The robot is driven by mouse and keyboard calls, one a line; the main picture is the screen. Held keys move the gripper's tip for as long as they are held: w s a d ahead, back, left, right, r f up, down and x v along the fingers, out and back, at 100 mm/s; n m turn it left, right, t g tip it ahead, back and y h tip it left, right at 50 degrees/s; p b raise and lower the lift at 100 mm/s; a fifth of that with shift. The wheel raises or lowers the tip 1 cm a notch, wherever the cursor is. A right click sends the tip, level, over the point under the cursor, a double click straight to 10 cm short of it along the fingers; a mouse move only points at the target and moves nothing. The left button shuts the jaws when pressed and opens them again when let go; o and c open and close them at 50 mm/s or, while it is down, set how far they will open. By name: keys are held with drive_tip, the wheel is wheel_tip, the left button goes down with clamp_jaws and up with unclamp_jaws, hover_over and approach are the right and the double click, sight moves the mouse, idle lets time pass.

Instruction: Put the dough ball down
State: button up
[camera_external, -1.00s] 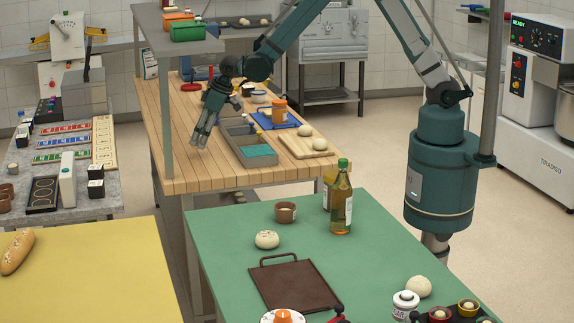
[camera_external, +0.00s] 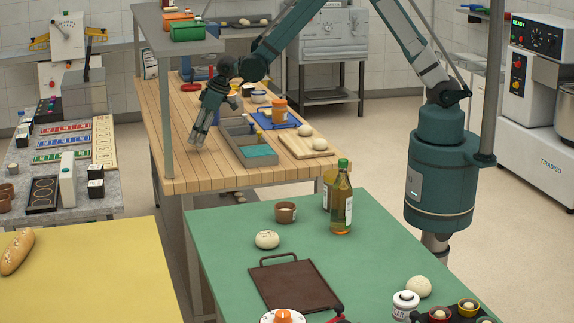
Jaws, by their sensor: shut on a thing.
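My gripper (camera_external: 196,143) points down over the left part of the wooden table (camera_external: 180,175), left of a grey divided tray. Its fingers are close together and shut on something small. I cannot clearly make out the dough ball between them at this size, nor whether it touches the tabletop.
The grey tray (camera_external: 262,162) with a teal section stands right of my gripper. An orange-lidded jar (camera_external: 279,112) and a blue board (camera_external: 263,121) are behind it. A shelf post (camera_external: 166,110) rises left of my gripper. The wooden tabletop in front is clear.

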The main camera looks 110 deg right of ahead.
drive_tip(key=shift+f, duration=1.2)
drive_tip(key=shift+f, duration=0.1)
drive_tip(key=o, duration=0.9)
drive_tip(key=v, duration=1.2)
